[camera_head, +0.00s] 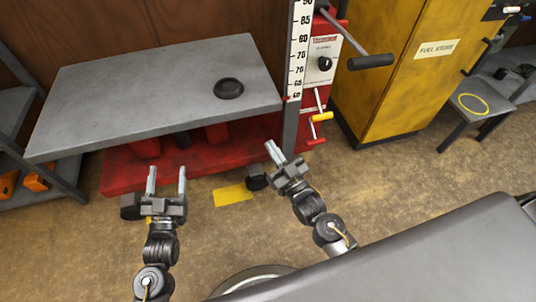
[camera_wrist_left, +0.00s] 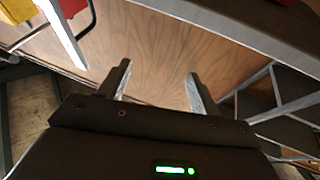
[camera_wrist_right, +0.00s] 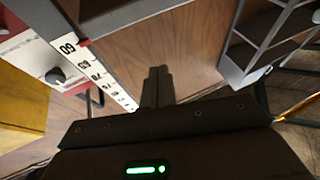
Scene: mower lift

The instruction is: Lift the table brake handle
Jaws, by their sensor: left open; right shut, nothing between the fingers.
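The lift has a grey table (camera_head: 150,95) over a red base (camera_head: 190,155). On its red column at the right are a short yellow-gripped handle (camera_head: 322,116), a red-tipped handle (camera_head: 316,141) below it, and a longer lever with a black grip (camera_head: 371,61) above. I cannot tell which is the table brake handle. My right gripper (camera_head: 273,149) is shut and empty, below left of the yellow and red handles and apart from them. My left gripper (camera_head: 167,175) is open and empty in front of the lift base. It also shows open in the left wrist view (camera_wrist_left: 158,80).
A black round disc (camera_head: 229,88) lies on the lift table. A yellow fuel cabinet (camera_head: 400,80) stands right of the column. A white height scale (camera_head: 298,50) runs up the column. A dark grey padded surface (camera_head: 440,250) fills the lower right. Shelving stands at the far left.

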